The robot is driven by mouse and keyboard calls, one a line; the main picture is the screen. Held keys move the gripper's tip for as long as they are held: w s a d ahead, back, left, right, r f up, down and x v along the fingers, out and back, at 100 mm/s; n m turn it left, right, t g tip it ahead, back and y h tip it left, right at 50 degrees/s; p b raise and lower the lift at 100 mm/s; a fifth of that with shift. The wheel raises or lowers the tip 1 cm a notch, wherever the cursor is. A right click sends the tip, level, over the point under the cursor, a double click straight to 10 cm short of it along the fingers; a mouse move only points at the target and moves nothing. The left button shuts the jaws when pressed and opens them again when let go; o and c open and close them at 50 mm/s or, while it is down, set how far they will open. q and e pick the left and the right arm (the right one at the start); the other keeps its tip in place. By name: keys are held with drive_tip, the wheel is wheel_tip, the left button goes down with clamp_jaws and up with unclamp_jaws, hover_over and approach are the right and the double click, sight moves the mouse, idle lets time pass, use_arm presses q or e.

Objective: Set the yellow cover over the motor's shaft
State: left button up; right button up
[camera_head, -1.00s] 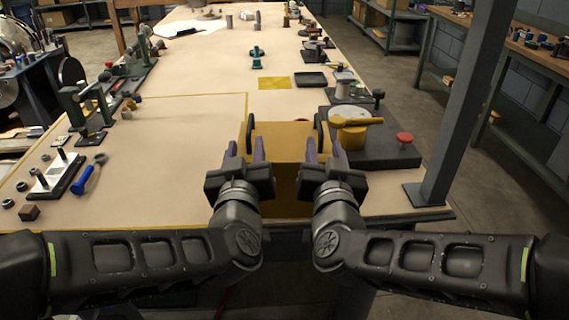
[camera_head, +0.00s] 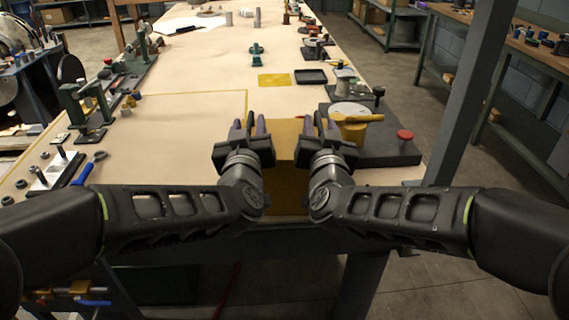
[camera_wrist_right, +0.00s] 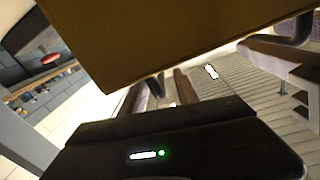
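The yellow cover (camera_head: 285,153) is a large box shape between my two grippers at the table's near edge; my arms partly hide it. It also fills the top of the right wrist view (camera_wrist_right: 180,35). My left gripper (camera_head: 249,128) has its fingers apart, with a dark upright handle of the cover seeming to lie between them. My right gripper (camera_head: 320,128) likewise has its fingers apart around the other handle. I see no clear closing on either handle. Right of the cover, a gold cylinder with a bar (camera_head: 352,128) stands on a dark base (camera_head: 385,152); I cannot make out the shaft.
A pale disc (camera_head: 348,107) sits behind the gold cylinder, and a red knob (camera_head: 404,135) is at the base's right. A black tray (camera_head: 310,77) and yellow square (camera_head: 273,80) lie farther back. A grey post (camera_head: 470,95) stands right. The table's middle left is clear.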

use_arm(q)
drive_tip(key=shift+c, duration=0.2)
use_arm(e)
drive_tip(key=shift+c, duration=0.3)
use_arm(q)
clamp_jaws()
use_arm(e)
clamp_jaws()
drive_tip(key=shift+a, duration=0.1)
idle(0.4)
